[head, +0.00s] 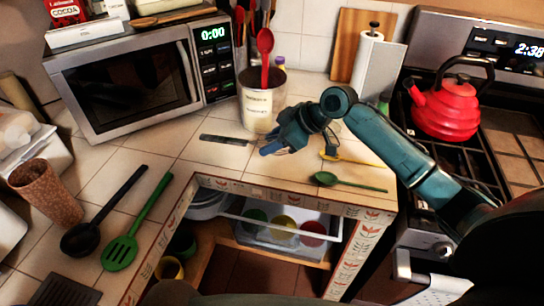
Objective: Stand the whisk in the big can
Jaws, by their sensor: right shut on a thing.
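The big can (261,108) is a pale metal can with a printed label, upright on the tiled counter. A red spoon (265,52) stands in it, head up. My right gripper (267,149) is low over the counter, just in front and to the right of the can. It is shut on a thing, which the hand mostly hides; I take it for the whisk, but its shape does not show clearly. No whisk shows in the can. My left gripper is not in view.
A green spoon (350,183) and a yellow utensil (355,161) lie near the counter's front edge. A black ladle (83,239) and green turner (121,249) lie at left. A microwave (135,80) stands behind. A red kettle (446,106) is on the stove.

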